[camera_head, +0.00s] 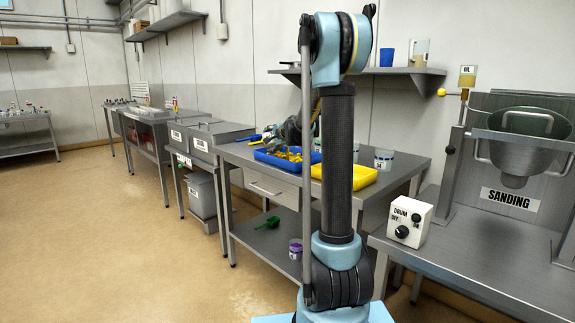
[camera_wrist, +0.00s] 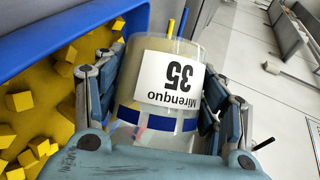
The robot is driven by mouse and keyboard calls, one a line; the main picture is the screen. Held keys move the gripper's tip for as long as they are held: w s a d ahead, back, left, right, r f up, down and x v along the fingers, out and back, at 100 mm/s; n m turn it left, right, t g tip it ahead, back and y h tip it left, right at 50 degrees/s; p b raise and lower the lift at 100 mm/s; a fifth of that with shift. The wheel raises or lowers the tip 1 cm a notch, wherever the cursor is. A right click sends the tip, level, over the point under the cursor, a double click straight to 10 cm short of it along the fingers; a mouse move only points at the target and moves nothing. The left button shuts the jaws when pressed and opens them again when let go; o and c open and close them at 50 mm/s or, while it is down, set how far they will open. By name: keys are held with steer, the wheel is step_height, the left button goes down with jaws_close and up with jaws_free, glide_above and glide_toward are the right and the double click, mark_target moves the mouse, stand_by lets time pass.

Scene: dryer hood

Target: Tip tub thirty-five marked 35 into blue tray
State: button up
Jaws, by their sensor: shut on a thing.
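Tub thirty-five (camera_wrist: 165,100) is a clear tub with a dark blue band and a white label reading "Mirenquo 35", upside down in the wrist view. My gripper (camera_wrist: 158,95) is shut on it, one finger on each side. The blue tray (camera_wrist: 75,18) is at the left of the wrist view, beside the tub, with many yellow cubes in it. In the head view the blue tray (camera_head: 284,166) is on the steel table, my gripper (camera_head: 272,134) above its back left. The tub's tilt and how much is inside are unclear.
A yellow tray (camera_head: 358,180) stands right of the blue tray, partly behind my arm. A tub marked 34 (camera_head: 384,159) stands behind it. A green scoop (camera_head: 267,223) and a purple-banded tub (camera_head: 296,248) are on the lower shelf. A drum control box (camera_head: 409,221) is at right.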

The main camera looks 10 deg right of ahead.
steer(key=shift+d, duration=0.25)
steer(key=shift+s+d+r+m+t+y+p, duration=0.1)
steer(key=shift+d+r+m+t+y+p, duration=0.4)
steer(key=shift+m+y+p, duration=0.25)
steer(key=shift+d+r+m+t+y+p, duration=0.4)
steer(key=shift+r+m+y+p, duration=0.1)
steer(key=shift+m, duration=0.35)
stand_by(2.1)
steer(key=shift+a+f+n+g+h, duration=0.45)
steer(key=shift+a+n+h, duration=0.15)
steer(key=shift+n, duration=0.2)
steer(key=shift+a+f, duration=0.1)
steer(key=shift+f, duration=0.15)
steer(key=shift+a+f+n+g+h, duration=0.15)
steer(key=shift+n+g+h, duration=0.1)
steer(key=shift+n+h, duration=0.15)
